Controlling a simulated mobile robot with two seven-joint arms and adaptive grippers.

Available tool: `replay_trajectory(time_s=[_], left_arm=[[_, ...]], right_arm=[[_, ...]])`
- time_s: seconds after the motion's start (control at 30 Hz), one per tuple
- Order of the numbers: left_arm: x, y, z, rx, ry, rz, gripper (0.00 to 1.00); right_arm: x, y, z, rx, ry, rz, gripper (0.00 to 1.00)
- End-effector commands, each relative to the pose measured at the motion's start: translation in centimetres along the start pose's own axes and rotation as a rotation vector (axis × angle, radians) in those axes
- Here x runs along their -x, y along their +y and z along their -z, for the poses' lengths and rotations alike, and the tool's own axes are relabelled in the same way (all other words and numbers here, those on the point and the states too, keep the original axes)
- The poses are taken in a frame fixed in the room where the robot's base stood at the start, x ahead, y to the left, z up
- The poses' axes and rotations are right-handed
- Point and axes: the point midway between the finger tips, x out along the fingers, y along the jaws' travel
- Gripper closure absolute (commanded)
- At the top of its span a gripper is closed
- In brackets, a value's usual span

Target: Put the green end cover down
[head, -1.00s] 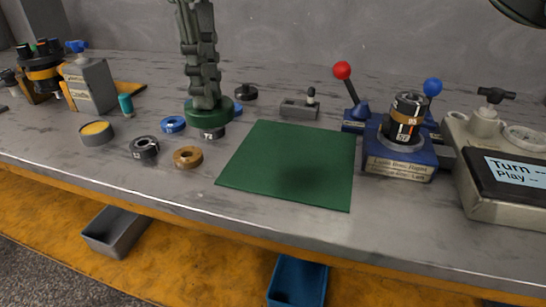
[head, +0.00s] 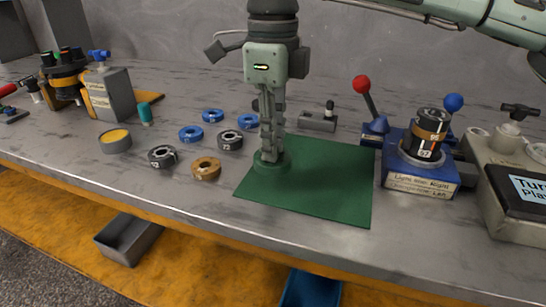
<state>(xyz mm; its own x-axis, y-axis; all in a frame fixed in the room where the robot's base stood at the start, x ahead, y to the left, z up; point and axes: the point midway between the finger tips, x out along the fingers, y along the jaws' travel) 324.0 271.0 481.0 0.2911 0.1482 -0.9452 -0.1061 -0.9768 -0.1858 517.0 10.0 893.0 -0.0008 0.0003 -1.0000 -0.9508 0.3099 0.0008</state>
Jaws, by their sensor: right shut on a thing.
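The green end cover (head: 264,168) is a dark green round disc, at the left part of the green mat (head: 325,180). My right gripper (head: 271,155) points straight down and is shut on the cover. The fingers hide part of it. The cover is at or very close to the mat surface; I cannot tell whether it touches. My left gripper is not in view.
Blue, dark and brown rings (head: 206,169) lie left of the mat. A blue fixture (head: 417,178) holding a black and orange cylinder (head: 428,133) stands right of it, near a red-knobbed lever (head: 362,85). The mat's right and front parts are clear.

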Motion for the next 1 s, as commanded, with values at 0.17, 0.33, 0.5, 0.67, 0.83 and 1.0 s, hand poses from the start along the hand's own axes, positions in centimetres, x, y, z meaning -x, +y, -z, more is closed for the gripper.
replay_trajectory(time_s=[0.17, 0.33, 0.5, 0.67, 0.83, 1.0], left_arm=[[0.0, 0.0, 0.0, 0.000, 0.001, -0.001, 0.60], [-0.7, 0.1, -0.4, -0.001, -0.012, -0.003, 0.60], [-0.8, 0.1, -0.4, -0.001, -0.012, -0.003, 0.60], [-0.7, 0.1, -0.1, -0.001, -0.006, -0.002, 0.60], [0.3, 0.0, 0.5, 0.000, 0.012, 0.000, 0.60], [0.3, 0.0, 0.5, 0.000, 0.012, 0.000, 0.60]], right_arm=[[-2.0, 0.0, 0.0, 0.001, 0.001, -0.001, 1.00], [-3.8, 0.0, 0.0, 0.001, -0.001, 0.001, 1.00], [-3.8, 0.0, 0.0, 0.001, -0.001, 0.001, 1.00], [-4.0, 0.0, 0.0, 0.001, -0.001, 0.001, 1.00], [-4.1, 0.0, 0.0, 0.001, 0.000, 0.000, 0.74], [-4.1, 0.0, 0.0, 0.001, 0.000, 0.000, 0.63]])
